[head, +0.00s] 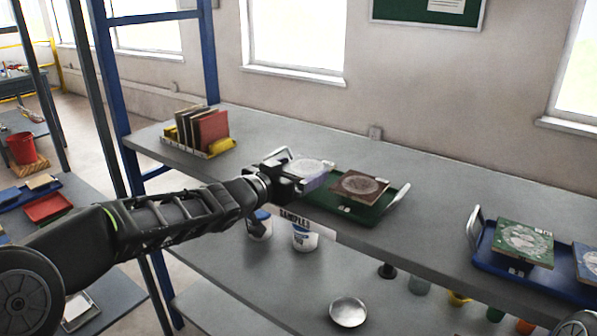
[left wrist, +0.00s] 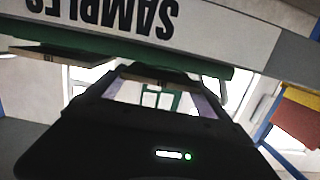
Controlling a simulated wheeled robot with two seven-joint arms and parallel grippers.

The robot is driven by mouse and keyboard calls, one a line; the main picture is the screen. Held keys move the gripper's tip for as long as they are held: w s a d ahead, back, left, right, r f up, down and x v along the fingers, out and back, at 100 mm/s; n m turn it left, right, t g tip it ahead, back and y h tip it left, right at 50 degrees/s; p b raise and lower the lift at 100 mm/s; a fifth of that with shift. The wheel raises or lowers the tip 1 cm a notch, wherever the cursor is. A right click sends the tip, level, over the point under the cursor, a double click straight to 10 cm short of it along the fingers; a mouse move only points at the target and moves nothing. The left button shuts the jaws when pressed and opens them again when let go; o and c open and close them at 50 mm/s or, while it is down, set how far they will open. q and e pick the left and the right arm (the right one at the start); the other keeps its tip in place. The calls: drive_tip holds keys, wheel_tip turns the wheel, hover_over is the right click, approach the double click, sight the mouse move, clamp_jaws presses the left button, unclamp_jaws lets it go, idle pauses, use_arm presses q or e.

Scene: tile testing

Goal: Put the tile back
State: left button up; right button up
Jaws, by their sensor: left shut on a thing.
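My left gripper (head: 303,184) reaches in from the left to the front edge of the green tray (head: 378,217) on the shelf. It is shut on a tile with a pale round pattern (head: 309,166), at the tray's left end; the gripper hides the tile's near part. I cannot tell whether this tile touches the tray. A brown tile with a pale round pattern (head: 360,185) lies on the tray just right of the gripper. In the left wrist view, the gripper (left wrist: 155,100) shows from behind, below the tray's green edge (left wrist: 190,62). My right gripper is out of view.
A blue tray (head: 487,255) with a green patterned tile (head: 523,242) is to the right. The shelf between the trays is clear. Tubs and a metal bowl (head: 348,311) stand on the lower shelf.

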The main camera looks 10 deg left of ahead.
use_arm(q)
drive_tip(key=o, duration=1.7)
drive_tip(key=shift+f, duration=0.15)
drive_tip(key=shift+o, duration=0.2)
drive_tip(key=shift+r, duration=0.25)
drive_tip(key=shift+s+a+r, duration=0.1)
drive_tip(key=shift+s, duration=0.05)
drive_tip(key=p+v, duration=0.2)
drive_tip(key=v, duration=0.9)
drive_tip(key=shift+s+p, duration=0.3)
drive_tip(key=shift+s, duration=0.05)
